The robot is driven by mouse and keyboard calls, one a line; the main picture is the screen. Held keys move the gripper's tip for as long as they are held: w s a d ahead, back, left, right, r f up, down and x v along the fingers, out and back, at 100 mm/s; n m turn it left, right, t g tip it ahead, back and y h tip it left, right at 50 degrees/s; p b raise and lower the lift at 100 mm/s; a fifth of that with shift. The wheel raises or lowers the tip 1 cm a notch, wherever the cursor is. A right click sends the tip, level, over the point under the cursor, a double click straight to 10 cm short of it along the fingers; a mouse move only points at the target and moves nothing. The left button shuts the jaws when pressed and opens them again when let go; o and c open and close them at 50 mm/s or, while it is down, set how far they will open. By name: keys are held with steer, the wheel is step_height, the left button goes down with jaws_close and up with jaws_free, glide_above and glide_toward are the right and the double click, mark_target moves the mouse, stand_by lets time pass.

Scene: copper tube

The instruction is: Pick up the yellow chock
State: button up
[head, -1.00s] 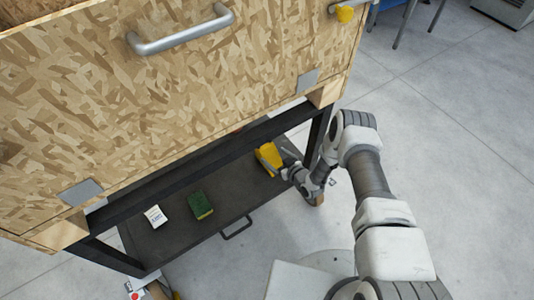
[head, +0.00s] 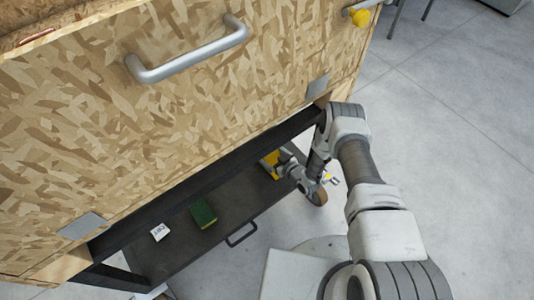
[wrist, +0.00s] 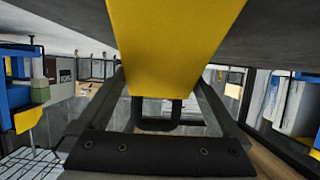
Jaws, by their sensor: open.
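The yellow chock (head: 269,164) is on the dark lower shelf, near its right end, partly hidden by my gripper and the frame. My gripper (head: 284,162) is at the chock's right side in the head view, low beneath the wooden box. In the wrist view, the chock (wrist: 165,45) fills the upper middle as a broad yellow face. The open fingers of my gripper (wrist: 162,82) show on either side of its near end. Whether either finger touches it I cannot tell.
The dark shelf (head: 165,257) also carries a green block (head: 203,215) and a white card-like item (head: 159,232). A large wooden box (head: 170,130) overhangs the shelf closely. Grey floor lies open to the right.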

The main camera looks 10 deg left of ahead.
steer(key=shift+w+a, duration=0.1)
jaws_close()
stand_by(0.5)
